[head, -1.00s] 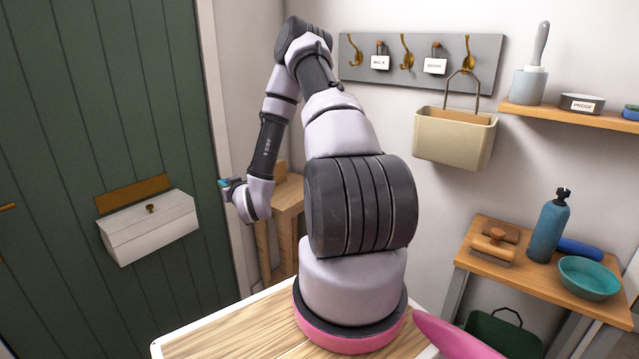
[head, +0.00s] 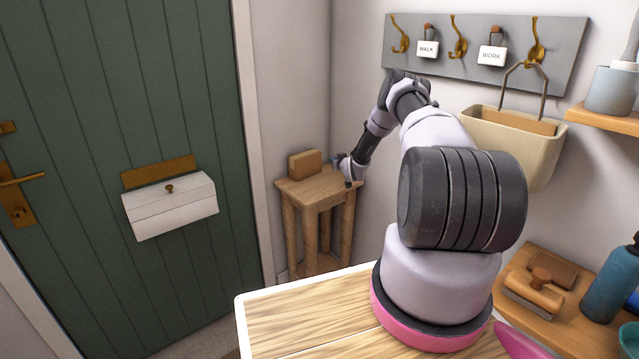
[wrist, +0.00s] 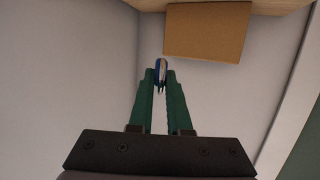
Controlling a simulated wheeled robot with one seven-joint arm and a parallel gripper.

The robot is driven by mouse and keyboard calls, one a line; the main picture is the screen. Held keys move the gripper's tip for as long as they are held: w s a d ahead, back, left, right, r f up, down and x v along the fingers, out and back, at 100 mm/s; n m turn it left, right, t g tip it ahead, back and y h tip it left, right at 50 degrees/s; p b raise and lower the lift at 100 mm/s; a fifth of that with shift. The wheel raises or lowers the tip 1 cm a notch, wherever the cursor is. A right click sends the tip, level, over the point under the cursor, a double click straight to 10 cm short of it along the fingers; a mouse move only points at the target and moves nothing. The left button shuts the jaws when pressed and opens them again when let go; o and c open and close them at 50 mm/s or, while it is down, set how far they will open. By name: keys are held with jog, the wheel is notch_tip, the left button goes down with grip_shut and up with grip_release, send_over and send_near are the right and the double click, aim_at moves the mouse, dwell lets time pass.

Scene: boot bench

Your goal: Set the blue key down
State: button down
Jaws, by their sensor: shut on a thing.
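In the head view my gripper (head: 336,161) is small and far off, over the right part of the small wooden stool (head: 322,186). The key is too small there to make out clearly. I cannot tell whether it touches the stool top.
A tan block (head: 305,163) stands at the back left of the stool; it also shows in the wrist view (wrist: 208,32). A white wall is close behind.

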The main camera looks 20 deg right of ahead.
send_over(335, 186)
notch_tip(335, 186, down, 6)
jog(key=shift+s+r, duration=0.1)
jog(key=shift+s, duration=0.05)
jog(key=shift+f, duration=2.3)
jog(key=shift+f, duration=0.1)
jog(key=c, duration=0.9)
grip_release()
jog(key=shift+o, duration=0.2)
